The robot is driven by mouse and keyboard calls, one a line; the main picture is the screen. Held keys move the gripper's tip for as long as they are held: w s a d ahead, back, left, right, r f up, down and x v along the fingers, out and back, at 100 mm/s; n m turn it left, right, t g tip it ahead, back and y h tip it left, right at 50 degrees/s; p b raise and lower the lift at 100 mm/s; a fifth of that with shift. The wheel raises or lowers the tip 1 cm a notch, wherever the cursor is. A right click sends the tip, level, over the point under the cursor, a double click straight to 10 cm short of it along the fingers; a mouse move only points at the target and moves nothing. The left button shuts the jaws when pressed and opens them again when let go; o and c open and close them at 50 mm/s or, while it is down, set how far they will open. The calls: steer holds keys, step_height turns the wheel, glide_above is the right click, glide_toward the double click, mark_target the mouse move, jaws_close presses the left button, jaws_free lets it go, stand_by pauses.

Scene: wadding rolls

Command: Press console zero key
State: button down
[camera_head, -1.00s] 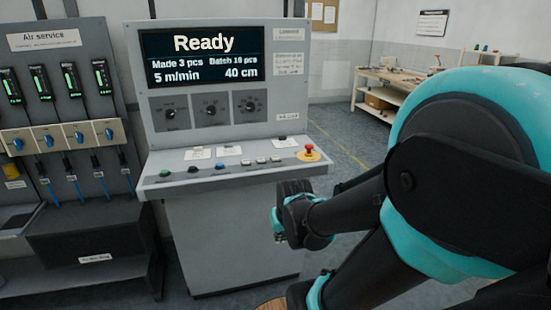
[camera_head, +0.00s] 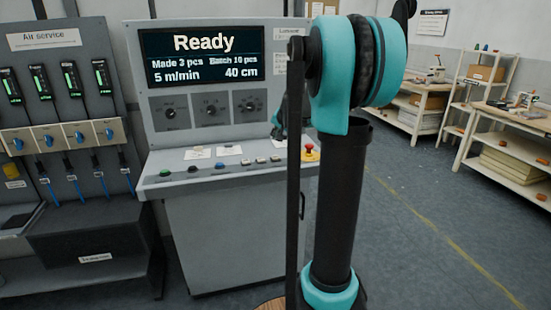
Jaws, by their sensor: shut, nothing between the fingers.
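The grey console (camera_head: 225,225) stands in the middle. Its screen (camera_head: 203,55) reads "Ready", "Made 3 pcs", "Batch 10 pcs", "5 m/min" and "40 cm". Its sloped shelf carries a row of keys: a green one (camera_head: 166,173), a black one (camera_head: 193,169), a blue one (camera_head: 220,166) and several pale ones (camera_head: 261,160). The key labels are too small to read, so I cannot tell which is zero. My gripper (camera_head: 279,130) is shut and empty, partly hidden behind my arm. It shows above the right part of the key row, apparently apart from the keys.
A red mushroom button (camera_head: 309,149) on a yellow base sits at the shelf's right end, close to my arm. Three dials (camera_head: 210,110) are under the screen. An air service panel (camera_head: 60,100) stands at left. Shelves and benches (camera_head: 510,150) are at right, with open floor before them.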

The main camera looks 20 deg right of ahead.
mark_target(276, 157)
steer(key=shift+w+d+r+m, duration=0.15)
steer(key=shift+w+d+r, duration=0.15)
steer(key=shift+w, duration=0.3)
steer(key=shift+w+d+r+m, duration=0.15)
steer(key=shift+w+d+r, duration=0.15)
steer(key=shift+w, duration=0.25)
steer(key=shift+f, duration=4.4)
steer(key=shift+f, duration=0.2)
steer(key=shift+f, duration=0.2)
steer(key=shift+f, duration=0.45)
steer(key=shift+r, duration=0.85)
